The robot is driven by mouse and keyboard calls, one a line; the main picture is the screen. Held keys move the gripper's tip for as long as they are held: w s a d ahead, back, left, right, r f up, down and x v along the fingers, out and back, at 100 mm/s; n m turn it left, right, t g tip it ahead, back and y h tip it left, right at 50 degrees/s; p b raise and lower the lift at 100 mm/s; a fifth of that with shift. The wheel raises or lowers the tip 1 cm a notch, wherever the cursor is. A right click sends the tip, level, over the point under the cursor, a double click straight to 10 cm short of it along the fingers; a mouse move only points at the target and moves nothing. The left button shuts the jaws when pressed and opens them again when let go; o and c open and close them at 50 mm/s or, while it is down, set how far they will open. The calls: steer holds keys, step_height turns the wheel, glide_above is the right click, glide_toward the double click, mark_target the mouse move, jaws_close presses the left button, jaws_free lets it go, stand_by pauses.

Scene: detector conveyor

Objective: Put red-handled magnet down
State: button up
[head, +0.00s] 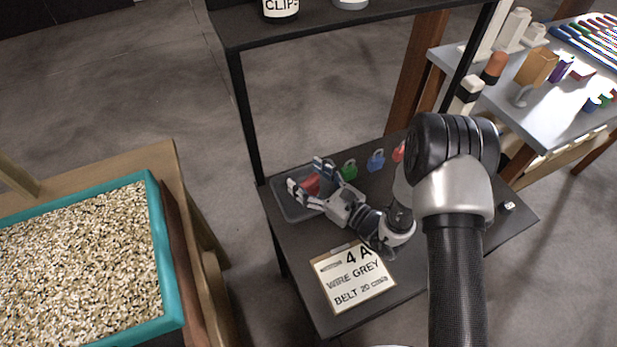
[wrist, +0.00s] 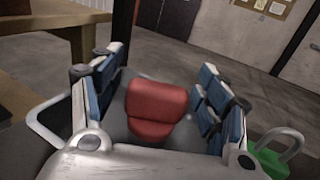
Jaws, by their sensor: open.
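The red-handled magnet (head: 311,184) sits in a grey tray (head: 290,213) on the dark lower shelf. In the wrist view its rounded red handle (wrist: 156,108) stands between my fingers, with a gap on either side. My gripper (head: 306,175) is open over the tray, fingers spread around the red handle. It also shows open in the wrist view (wrist: 158,72). The lower part of the magnet is hidden, so its contact with the tray floor cannot be seen.
Green (head: 349,170), blue (head: 376,160) and red (head: 398,152) padlocks stand right of the tray. A sign (head: 352,278) lies at the shelf's front. A black post (head: 245,120) rises behind the tray. A teal-rimmed bin (head: 160,250) of grain is at left.

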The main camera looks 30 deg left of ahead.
steer(key=p+v, duration=0.2)
steer(key=v, duration=1)
steer(key=shift+p, duration=0.35)
steer(key=s+d+r+n+g+h, duration=0.2)
steer(key=s+r+n+g, duration=0.4)
steer(key=r, duration=0.3)
steer(key=s+d+r+n+g+h, duration=0.1)
steer(key=s+r+n+g+h, duration=0.2)
steer(key=s+r+n, duration=0.35)
steer(key=s+d+r+n+t+h, duration=0.2)
steer(key=d+r+n+t+h, duration=0.2)
steer(key=d, duration=0.7)
steer(key=s+d+r+n+t+h, duration=0.2)
steer(key=d+r+n+t+h, duration=0.2)
steer(key=d+r+h, duration=0.3)
steer(key=d+t+h, duration=0.1)
steer(key=d, duration=0.4)
steer(key=shift+n, duration=0.25)
steer(key=shift+c, duration=0.5)
